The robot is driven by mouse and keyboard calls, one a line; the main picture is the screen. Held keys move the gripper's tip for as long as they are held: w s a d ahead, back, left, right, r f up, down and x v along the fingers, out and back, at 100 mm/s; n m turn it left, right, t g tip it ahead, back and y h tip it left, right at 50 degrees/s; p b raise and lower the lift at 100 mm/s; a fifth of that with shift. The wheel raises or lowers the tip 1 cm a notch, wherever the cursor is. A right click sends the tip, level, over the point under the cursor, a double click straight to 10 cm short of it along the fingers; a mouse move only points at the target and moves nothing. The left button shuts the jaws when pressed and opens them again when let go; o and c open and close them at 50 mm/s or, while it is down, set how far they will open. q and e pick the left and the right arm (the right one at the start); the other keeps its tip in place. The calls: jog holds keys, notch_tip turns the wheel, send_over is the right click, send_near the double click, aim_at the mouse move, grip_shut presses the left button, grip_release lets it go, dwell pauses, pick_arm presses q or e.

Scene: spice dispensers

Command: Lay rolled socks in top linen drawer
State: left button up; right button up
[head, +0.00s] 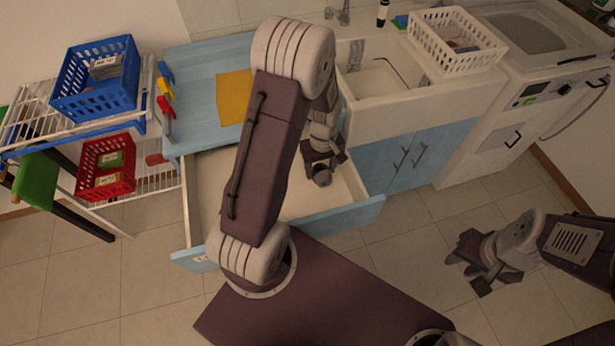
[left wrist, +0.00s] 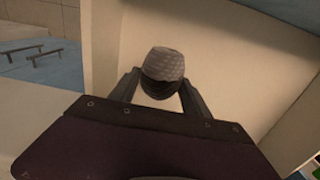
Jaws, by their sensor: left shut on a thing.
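The top drawer (head: 205,185) is pulled open below the blue counter, with a pale interior and blue front. My left gripper (head: 322,172) reaches into or just over the right part of this drawer. It is shut on a grey rolled sock (left wrist: 163,70), which shows between the two fingers in the left wrist view. In the head view the sock is a dark rounded shape (head: 322,177) at the fingertips. I cannot tell whether it touches the drawer floor. My right gripper (head: 468,268) is over the floor at the right, its fingers apart and empty. My left arm hides the drawer's middle.
A white rack at the left holds a blue basket (head: 95,85) and a red basket (head: 106,165). A yellow cloth (head: 234,97) lies on the blue counter (head: 192,60). A sink, a white basket (head: 457,40) and a washing machine (head: 540,75) stand right.

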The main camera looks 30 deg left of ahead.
pick_arm(q)
notch_tip(320, 180, down, 3)
jog(key=shift+w+r, duration=0.1)
notch_tip(320, 180, down, 4)
jog(key=shift+r+b, duration=0.25)
jog(key=shift+b, duration=0.1)
jog(key=shift+f, duration=0.1)
jog(key=shift+f, duration=0.1)
jog(key=o, duration=1.4)
